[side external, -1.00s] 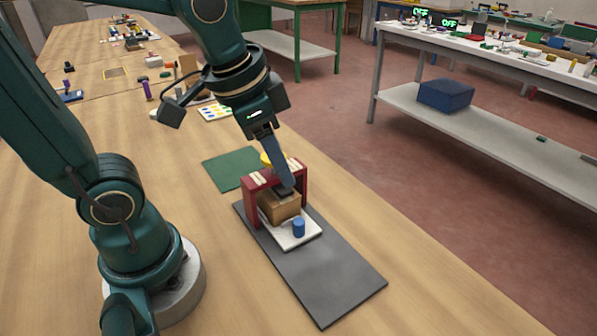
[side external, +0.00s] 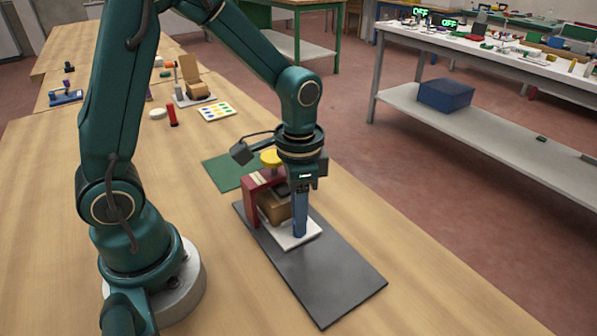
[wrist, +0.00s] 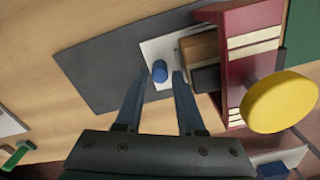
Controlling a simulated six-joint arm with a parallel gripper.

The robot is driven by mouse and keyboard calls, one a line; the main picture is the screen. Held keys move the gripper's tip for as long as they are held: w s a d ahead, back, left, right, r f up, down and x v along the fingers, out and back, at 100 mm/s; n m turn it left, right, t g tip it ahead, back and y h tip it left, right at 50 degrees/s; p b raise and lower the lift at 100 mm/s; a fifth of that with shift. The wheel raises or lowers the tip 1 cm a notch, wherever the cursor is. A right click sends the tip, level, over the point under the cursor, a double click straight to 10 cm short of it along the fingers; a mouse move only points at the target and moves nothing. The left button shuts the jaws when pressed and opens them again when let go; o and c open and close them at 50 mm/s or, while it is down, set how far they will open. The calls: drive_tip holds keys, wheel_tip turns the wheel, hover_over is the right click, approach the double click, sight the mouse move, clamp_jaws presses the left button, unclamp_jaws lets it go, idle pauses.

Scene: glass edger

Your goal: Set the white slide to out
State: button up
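The white slide (side external: 287,240) is a flat plate that sticks out from under the maroon gate (side external: 252,200) on a dark grey base (side external: 335,278). It also shows in the wrist view (wrist: 152,49). A blue knob (wrist: 159,71) stands on the slide's outer part. A brown block (wrist: 199,48) sits between the knob and the gate. My gripper (wrist: 160,76) points down at the knob, with its fingers apart and the knob between their tips. In the side external view my fingers (side external: 300,232) hide the knob. I cannot tell whether either finger touches it.
A yellow disc (wrist: 280,102) stands at the gate's far side. A green mat (side external: 222,170) lies behind the base. A color-dotted white card (side external: 217,112) and a red upright piece (side external: 173,115) are farther back. The grey base's near end is clear.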

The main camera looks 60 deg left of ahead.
drive_tip(key=shift+f, duration=0.45)
clamp_jaws()
drive_tip(key=shift+r, duration=0.1)
idle(1.0)
